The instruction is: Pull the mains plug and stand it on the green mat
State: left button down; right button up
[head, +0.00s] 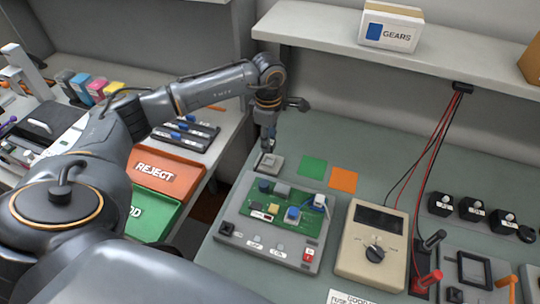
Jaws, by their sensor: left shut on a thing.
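My left gripper (268,145) points down at the back of the bench, with its fingers shut just above a small light-grey socket block (275,166). What it grips appears to be the mains plug, but the fingers largely hide it. I cannot tell whether the plug is still seated in the block or clear of it. The green mat (313,166) lies flat and bare, just right of the block. My right gripper is not in view.
An orange mat (343,180) lies right of the green one. In front stand a grey unit with an open circuit board (232,232) and a beige meter (350,262). A shelf with a GEARS box (391,27) overhangs the back. Red REJECT (165,171) and green trays lie left.

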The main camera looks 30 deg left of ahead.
pick_arm(q)
jog(key=shift+r+p, duration=1.1)
jog(key=shift+r, duration=0.95)
jog(key=shift+d, duration=0.1)
